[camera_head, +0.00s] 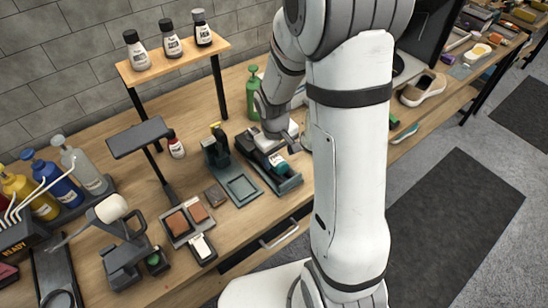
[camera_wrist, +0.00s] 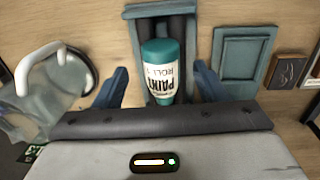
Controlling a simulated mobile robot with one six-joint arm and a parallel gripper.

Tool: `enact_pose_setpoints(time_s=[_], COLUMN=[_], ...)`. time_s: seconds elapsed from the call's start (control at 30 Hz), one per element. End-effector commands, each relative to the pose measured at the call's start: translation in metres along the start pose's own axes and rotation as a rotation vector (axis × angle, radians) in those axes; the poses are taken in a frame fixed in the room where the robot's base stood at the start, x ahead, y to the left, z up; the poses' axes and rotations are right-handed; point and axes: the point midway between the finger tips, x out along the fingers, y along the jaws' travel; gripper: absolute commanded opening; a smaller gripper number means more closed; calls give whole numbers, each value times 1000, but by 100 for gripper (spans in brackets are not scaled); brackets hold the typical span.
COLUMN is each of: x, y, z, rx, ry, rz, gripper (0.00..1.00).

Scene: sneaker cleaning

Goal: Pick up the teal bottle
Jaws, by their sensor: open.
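The teal bottle (camera_wrist: 165,52) lies in a grey-blue cradle (camera_wrist: 136,13) with dark rollers. It has a teal end and a white label with dark print. My gripper (camera_wrist: 160,74) is open, with one blue finger on each side of the bottle and a gap between each finger and it. The bottle's lower end is partly hidden by my gripper's body. In the head view, the bottle (camera_head: 278,162) shows in the cradle (camera_head: 291,184) on the wooden bench, just below my gripper (camera_head: 276,143). Contact cannot be made out.
A flat square tray (camera_head: 242,189) sits left of the cradle. A green bottle (camera_head: 252,84) stands behind. A small shelf (camera_head: 180,62) with several bottles is at the back left. In the wrist view, a clear container with a white handle (camera_wrist: 25,75) is at the left.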

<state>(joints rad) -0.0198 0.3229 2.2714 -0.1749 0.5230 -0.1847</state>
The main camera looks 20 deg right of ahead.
Motion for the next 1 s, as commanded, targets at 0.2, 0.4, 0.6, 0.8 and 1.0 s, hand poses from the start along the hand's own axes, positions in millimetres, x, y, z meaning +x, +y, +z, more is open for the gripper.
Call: enact_pose_setpoints(time_s=[0.2, 0.4, 0.6, 0.8, 1.0], x=[26, 32, 32, 32, 32], y=[-2, -2, -2, -2, -2], z=[0, -1, -1, -1, -1], rx=[0, -1, 0, 0, 1], ry=[-4, -1, 0, 0, 0], rz=[-1, 0, 0, 0, 0], gripper=[66, 66, 60, 44, 27])
